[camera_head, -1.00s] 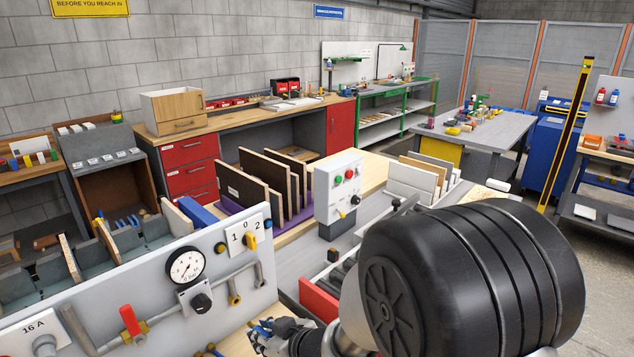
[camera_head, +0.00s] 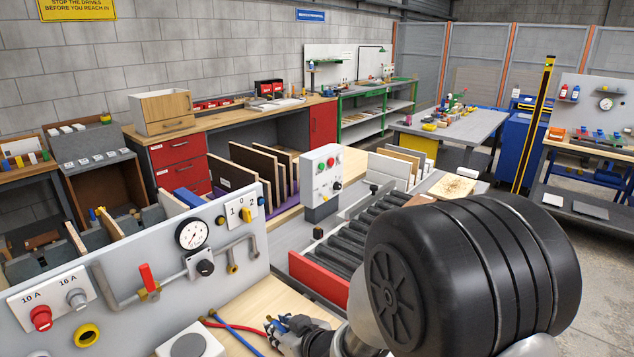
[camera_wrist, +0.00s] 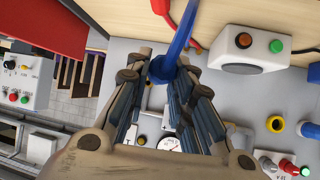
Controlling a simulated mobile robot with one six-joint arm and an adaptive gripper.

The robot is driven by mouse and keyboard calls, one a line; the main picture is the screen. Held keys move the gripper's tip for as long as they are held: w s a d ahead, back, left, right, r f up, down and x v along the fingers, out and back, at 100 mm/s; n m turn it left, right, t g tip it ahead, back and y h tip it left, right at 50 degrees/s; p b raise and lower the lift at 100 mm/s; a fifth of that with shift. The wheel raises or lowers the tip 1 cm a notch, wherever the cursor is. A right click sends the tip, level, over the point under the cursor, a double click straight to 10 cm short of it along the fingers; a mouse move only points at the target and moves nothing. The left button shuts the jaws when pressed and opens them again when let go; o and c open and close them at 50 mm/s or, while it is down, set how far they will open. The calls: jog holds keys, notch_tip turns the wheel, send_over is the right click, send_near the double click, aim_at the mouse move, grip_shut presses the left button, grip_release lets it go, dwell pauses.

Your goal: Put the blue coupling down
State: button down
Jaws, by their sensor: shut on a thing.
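The blue coupling (camera_wrist: 163,68) is between the fingertips of my gripper (camera_wrist: 168,76) in the wrist view. A blue hose (camera_wrist: 183,28) runs from it toward the top of that view. My gripper is shut on the coupling, over the light worktop and close to the grey panel. In the head view my gripper (camera_head: 284,326) is low in the middle, beside the panel; the coupling cannot be told apart from the bluish fingers there. The blue hose (camera_head: 238,340) lies toward the gripper in that view.
The upright grey panel (camera_head: 128,262) with gauge, valves and knobs stands left of my gripper. A red hose (camera_head: 236,331) and a white box (camera_head: 190,345) are on the wooden worktop (camera_head: 262,302). A roller conveyor (camera_head: 345,245) with a red side lies beyond.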

jog(key=d+f+m+t+h, duration=0.1)
jog(key=d+m+h, duration=0.5)
jog(key=d, duration=1.6)
jog(key=shift+w+f+m+t+h, duration=0.4)
jog(key=shift+w+m+t, duration=0.05)
jog(key=shift+m+t, duration=0.25)
